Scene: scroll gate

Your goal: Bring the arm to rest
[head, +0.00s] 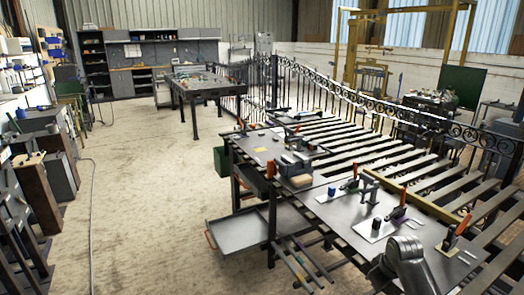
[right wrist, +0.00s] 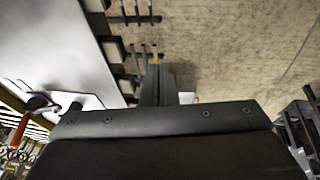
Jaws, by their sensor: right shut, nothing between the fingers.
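My right arm (head: 405,264) shows at the lower right of the head view, a grey rounded link in front of the workbench's near end. Its gripper is not clear in the head view. In the right wrist view my right gripper (right wrist: 157,72) has its dark fingers together, with nothing between them. Behind the fingers is the brown floor, with a metal tabletop (right wrist: 45,45) to the left. My left arm and gripper are in neither view.
A scroll gate (head: 330,90) stands behind. The floor (head: 150,190) at left is open.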

